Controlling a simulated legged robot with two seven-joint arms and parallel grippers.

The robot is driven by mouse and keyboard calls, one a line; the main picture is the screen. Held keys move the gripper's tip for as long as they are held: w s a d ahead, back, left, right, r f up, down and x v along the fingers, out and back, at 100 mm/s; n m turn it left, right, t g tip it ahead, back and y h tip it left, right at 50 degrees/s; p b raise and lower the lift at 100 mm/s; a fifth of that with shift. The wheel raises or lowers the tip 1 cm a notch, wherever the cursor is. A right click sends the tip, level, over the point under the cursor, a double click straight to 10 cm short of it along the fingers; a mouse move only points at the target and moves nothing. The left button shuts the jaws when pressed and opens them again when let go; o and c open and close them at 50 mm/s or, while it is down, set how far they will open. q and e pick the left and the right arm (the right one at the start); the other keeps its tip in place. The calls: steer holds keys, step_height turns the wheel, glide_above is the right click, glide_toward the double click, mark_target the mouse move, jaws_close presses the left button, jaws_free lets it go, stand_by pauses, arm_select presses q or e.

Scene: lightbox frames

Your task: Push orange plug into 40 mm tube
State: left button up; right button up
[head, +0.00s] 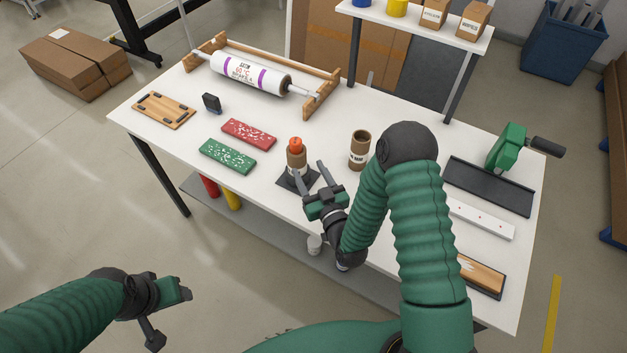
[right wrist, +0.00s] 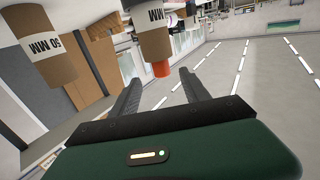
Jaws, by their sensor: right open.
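The orange plug (head: 296,143) sits at the top of a brown cardboard tube (head: 296,159) with a white label, upright on a dark base (head: 288,182). Part of the plug stands out above the rim. In the right wrist view, which is upside down, the plug (right wrist: 161,69) shows below its tube (right wrist: 152,40); only "MM" reads on the label. My right gripper (head: 307,168) is open and empty, its fingers pointing toward this tube from the near side. The fingers (right wrist: 160,73) show plug and tube beyond their tips.
A second brown tube (head: 360,148), labelled 50 MM in the right wrist view (right wrist: 46,48), stands open to the right. Red (head: 249,134) and green (head: 228,155) speckled blocks lie left. A film roll (head: 245,73) stands behind. My right arm covers part of the table.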

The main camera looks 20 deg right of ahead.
steer(key=s+r+g, duration=0.1)
steer(key=s+g, duration=1.4)
steer(key=s, duration=0.6)
steer(key=shift+s+r+h, duration=0.15)
steer(key=shift+r+h, duration=0.05)
steer(key=shift+h, duration=0.1)
